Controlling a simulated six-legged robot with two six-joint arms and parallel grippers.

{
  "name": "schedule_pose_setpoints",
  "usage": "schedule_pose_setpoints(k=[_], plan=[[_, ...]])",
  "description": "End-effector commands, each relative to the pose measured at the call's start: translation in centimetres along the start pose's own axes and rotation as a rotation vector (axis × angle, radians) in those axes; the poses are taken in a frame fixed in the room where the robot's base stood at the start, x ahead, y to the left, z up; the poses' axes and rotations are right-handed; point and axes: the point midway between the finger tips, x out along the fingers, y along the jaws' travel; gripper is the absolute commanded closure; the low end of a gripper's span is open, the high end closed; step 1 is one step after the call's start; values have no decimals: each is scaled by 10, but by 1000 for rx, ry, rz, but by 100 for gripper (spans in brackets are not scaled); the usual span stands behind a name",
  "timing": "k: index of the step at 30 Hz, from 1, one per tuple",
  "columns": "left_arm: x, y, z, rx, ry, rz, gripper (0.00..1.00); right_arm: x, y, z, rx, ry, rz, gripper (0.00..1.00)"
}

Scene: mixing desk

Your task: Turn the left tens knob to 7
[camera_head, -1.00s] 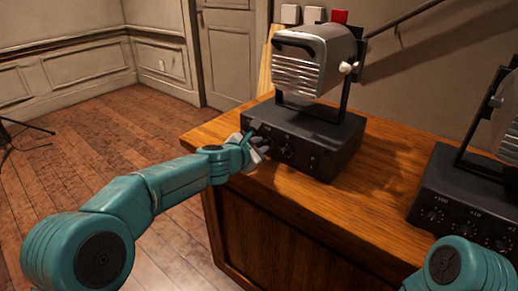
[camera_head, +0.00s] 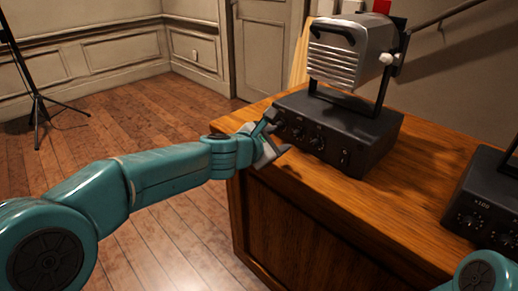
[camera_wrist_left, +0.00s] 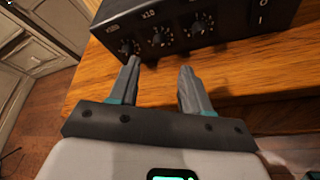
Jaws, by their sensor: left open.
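The left black control box (camera_head: 352,132) has a row of knobs on its front, under a silver lamp-like unit. In the left wrist view its knobs are marked x100, x10 and x1. The tens knob (camera_wrist_left: 161,38), marked x10, is the middle one; its setting is too small to read. It also shows in the head view (camera_head: 298,132). My left gripper (camera_head: 279,133) is open and empty in front of the box. In the left wrist view its two fingers (camera_wrist_left: 159,68) point at the box, either side of the tens knob's line and short of it. My right gripper is out of view.
The wooden desk (camera_head: 420,190) carries the box near its left end. A second black box (camera_head: 470,205) with knobs stands at the right. A switch (camera_wrist_left: 263,10) sits right of the knobs. A tripod (camera_head: 40,100) stands on the floor far left.

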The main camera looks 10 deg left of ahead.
Motion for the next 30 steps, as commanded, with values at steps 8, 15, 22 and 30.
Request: schedule_pose_setpoints(k=[8, 15, 22, 30], plan=[[-67, 1, 1, 2, 0, 1, 52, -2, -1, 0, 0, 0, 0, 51], [-88, 0, 0, 0, 1, 0, 52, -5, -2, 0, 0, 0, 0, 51], [-89, 0, 0, 1, 0, -1, 52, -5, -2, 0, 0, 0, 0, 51], [-89, 3, -2, -95, 12, 14, 52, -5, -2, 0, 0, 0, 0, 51]])
